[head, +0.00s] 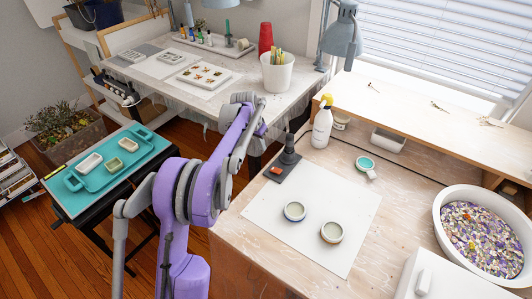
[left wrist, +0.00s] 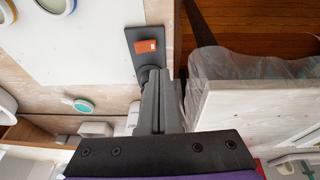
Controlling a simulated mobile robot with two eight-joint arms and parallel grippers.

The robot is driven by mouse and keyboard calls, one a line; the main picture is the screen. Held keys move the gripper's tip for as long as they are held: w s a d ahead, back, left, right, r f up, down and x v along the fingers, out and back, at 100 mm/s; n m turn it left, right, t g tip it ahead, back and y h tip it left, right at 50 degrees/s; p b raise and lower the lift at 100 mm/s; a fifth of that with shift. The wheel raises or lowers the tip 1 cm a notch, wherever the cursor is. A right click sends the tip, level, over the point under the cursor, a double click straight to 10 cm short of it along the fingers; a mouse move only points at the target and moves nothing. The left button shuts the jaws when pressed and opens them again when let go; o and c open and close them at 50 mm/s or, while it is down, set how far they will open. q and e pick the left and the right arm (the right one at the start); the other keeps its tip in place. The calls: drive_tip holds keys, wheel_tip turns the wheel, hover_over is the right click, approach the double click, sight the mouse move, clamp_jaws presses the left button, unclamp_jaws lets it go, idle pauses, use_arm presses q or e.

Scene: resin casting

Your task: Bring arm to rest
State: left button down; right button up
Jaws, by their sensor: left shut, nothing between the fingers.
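My left arm rises purple and grey through the middle of the head view, bent at the elbow. Its far end reaches up between the wooden workbench (head: 245,250) and the grey table (head: 225,95). The fingers are hard to make out there. In the left wrist view, my left gripper (left wrist: 160,78) shows its two grey fingers shut together with nothing held. In that picture the fingertips lie just below a dark stand (left wrist: 148,50) with an orange block on it; I cannot tell the gap. The stand (head: 285,172) is upright on the workbench. My right gripper is not in view.
A white sheet (head: 330,205) holds two round pieces (head: 294,211) (head: 332,232). A teal tray (head: 120,172) is at left. Floor shows between the tables.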

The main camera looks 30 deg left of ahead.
use_arm(q)
drive_tip(key=shift+a+r, duration=0.25)
drive_tip(key=shift+r, duration=0.25)
drive_tip(key=s+d+r, duration=0.3)
drive_tip(key=s+d, duration=0.4)
drive_tip(key=s+d+r, duration=0.4)
drive_tip(key=s+d, duration=0.2)
drive_tip(key=s+d+f, duration=0.2)
drive_tip(key=s+d, duration=0.1)
drive_tip(key=s, duration=0.4)
drive_tip(key=s+d+f+t, duration=0.1)
drive_tip(key=s+d+f, duration=0.1)
drive_tip(key=s, duration=0.5)
drive_tip(key=s+d+f+t, duration=0.1)
drive_tip(key=s+d+f, duration=0.1)
drive_tip(key=s+d, duration=0.2)
drive_tip(key=s, duration=0.3)
drive_tip(key=shift+s+n+y, duration=0.25)
drive_tip(key=shift+n+y, duration=0.05)
drive_tip(key=shift+y, duration=0.1)
